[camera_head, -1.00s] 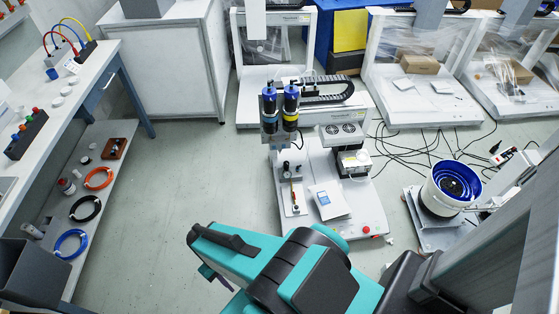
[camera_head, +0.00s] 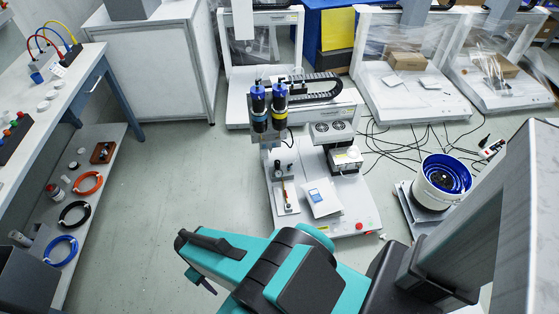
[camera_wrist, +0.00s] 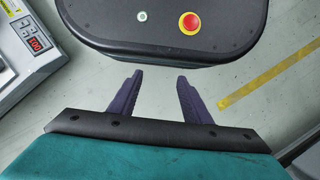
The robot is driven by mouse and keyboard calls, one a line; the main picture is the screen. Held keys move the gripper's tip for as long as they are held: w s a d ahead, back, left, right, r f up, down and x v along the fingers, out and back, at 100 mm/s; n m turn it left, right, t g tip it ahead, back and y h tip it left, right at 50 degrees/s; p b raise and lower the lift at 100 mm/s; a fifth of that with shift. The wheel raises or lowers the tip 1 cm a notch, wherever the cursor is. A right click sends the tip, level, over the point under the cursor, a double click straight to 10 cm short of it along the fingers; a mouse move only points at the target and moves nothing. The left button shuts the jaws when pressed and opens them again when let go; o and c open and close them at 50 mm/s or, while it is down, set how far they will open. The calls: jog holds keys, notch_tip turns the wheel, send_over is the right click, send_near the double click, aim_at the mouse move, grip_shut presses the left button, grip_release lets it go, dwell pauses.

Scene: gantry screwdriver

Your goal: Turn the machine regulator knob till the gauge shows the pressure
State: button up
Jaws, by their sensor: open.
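The screwdriver machine stands on the floor in the middle of the head view, with a white base plate (camera_head: 338,214) and two upright screwdrivers (camera_head: 268,105) with blue and yellow bands. A regulator knob and a gauge cannot be told apart on it at this size. My gripper (camera_wrist: 159,76) is open and empty in the wrist view, its two dark fingers apart over the floor. In the head view my teal arm reaches to the lower left, short of the machine, and the fingers are mostly hidden.
A workbench (camera_head: 97,88) with a lower shelf of coiled hoses is on the left. A blue-rimmed bowl feeder (camera_head: 443,178) stands to the right, with cables on the floor. Grey floor (camera_head: 190,170) is free between bench and machine. The wrist view shows a device with a red display (camera_wrist: 38,45).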

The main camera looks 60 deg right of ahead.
jog(key=w+d+f+m+t+b, duration=0.1)
jog(key=w+d+f+t+b, duration=0.25)
jog(key=w+f, duration=0.4)
jog(key=w+d+f+m+t+b, duration=0.25)
jog(key=w+d+f+t, duration=0.2)
jog(key=w, duration=0.55)
jog(key=w+d+f+t+h+b, duration=0.2)
jog(key=w+d+b, duration=0.2)
jog(key=w+d, duration=0.4)
jog(key=d+m+t+h+b, duration=0.3)
jog(key=d+m+h+b, duration=0.4)
jog(key=d, duration=2)
jog(key=s+d+r+m+g+h+b, duration=0.1)
jog(key=s+d+m+g+h+b, duration=0.3)
jog(key=s+d+h, duration=0.5)
jog(key=s+d+b, duration=0.1)
jog(key=s+d, duration=0.1)
jog(key=d, duration=0.4)
jog(key=shift+s+r, duration=0.2)
jog(key=shift+r, duration=0.2)
jog(key=shift+d+b, duration=0.25)
jog(key=shift+b, duration=0.05)
